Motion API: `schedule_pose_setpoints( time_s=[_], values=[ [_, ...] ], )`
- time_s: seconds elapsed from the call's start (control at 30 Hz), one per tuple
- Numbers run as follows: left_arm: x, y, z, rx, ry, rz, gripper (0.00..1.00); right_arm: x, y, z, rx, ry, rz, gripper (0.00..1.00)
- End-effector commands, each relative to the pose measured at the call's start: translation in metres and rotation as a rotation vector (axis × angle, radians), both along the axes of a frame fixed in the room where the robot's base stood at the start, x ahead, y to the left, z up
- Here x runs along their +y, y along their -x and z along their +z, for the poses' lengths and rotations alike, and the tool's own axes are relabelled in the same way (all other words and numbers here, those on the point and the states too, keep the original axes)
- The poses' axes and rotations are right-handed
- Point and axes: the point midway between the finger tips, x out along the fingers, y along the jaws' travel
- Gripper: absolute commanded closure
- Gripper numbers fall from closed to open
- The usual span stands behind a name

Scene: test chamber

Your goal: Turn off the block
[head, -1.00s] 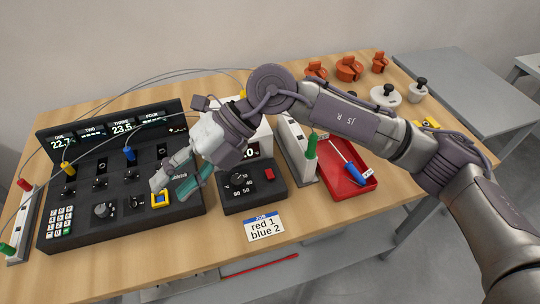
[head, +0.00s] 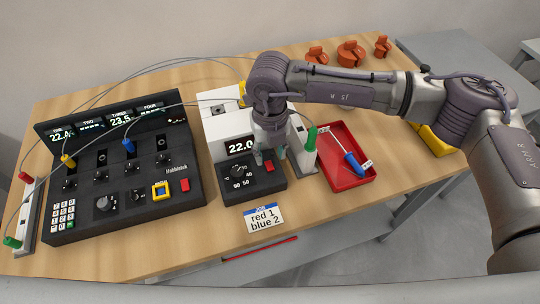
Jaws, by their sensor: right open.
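The block (head: 235,191) is a white and black unit in the middle of the table. Its display (head: 240,147) is lit and reads 22.0. Its black front has a dial (head: 238,172) and a small red switch (head: 269,166). My right gripper (head: 270,156) is open and points down over the right side of the block's front, right by the red switch. Its fingertips are partly hidden, and I cannot tell whether they touch the switch. My left gripper is not in view.
A black console (head: 122,205) with lit displays and its own red button (head: 185,185) stands left. A red tray (head: 342,183) with a blue-handled screwdriver (head: 350,161) lies right. A label card (head: 264,218) lies in front. Cables arch above the console. Orange parts (head: 350,53) stand at the back.

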Motion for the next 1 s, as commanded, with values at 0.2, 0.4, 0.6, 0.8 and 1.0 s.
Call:
schedule_pose_setpoints(
  time_s=[0.2, 0.4, 0.6, 0.8, 1.0],
  values=[
    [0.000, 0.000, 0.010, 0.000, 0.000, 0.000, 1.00, 0.000, 0.001, -0.029, 0.002, 0.000, 0.001, 0.56],
    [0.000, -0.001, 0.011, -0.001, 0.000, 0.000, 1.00, 0.001, 0.001, -0.039, 0.001, -0.002, 0.002, 0.56],
    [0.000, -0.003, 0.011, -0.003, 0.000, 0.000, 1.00, 0.001, 0.001, -0.039, 0.001, -0.002, 0.002, 0.56],
    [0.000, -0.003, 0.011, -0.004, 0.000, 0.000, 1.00, 0.001, 0.001, -0.039, 0.001, -0.002, 0.002, 0.86],
    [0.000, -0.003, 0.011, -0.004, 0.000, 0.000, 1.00, 0.001, 0.001, -0.039, 0.001, -0.002, 0.002, 1.00]
  ],
)
